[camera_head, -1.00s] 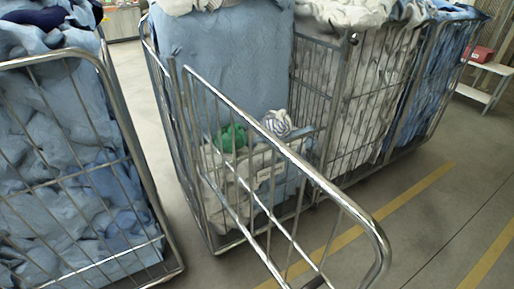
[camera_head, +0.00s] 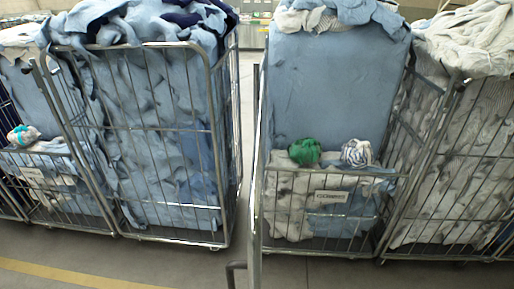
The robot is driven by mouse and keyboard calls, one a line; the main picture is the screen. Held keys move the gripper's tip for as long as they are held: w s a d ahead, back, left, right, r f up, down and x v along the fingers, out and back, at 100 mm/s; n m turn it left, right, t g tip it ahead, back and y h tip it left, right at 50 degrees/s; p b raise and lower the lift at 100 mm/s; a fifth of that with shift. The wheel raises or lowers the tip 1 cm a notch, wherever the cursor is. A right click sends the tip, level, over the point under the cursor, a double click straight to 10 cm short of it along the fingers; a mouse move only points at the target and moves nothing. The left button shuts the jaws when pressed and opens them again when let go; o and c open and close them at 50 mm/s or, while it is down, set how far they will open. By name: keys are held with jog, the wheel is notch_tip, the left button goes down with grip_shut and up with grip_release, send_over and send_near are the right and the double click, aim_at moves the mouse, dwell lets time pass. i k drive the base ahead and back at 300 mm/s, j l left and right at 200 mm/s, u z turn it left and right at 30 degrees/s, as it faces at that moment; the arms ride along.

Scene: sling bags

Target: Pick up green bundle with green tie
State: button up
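The green bundle (camera_head: 304,151) sits on top of pale cloth in the low front part of a wire cage trolley (camera_head: 318,170), right of the middle of the view. A white and dark striped bundle (camera_head: 357,152) lies just to its right, with a small gap. A tie on the green bundle is too small to make out. My gripper is not in this view.
A label plate (camera_head: 331,197) hangs on the trolley's front. A tall cage trolley (camera_head: 218,130) of blue cloth stands to the left, past a narrow gap. Another trolley (camera_head: 440,160) stands to the right. A white bundle (camera_head: 23,135) lies far left.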

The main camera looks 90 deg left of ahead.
aim_at(306, 150)
jog(key=i+j+u, duration=0.25)
jog(key=u, duration=0.25)
jog(key=i+j+u, duration=0.15)
jog(key=i+u, duration=0.15)
jog(key=u, duration=0.15)
jog(key=i+u, duration=0.25)
jog(key=u, duration=0.25)
jog(key=i+l+u, duration=0.1)
jog(key=i+u, duration=0.2)
jog(key=u, duration=0.15)
jog(key=i+l+u, duration=0.15)
jog(key=i+u, duration=0.15)
jog(key=u, duration=0.2)
jog(key=i+j+z, duration=0.1)
jog(key=i+j, duration=1.7)
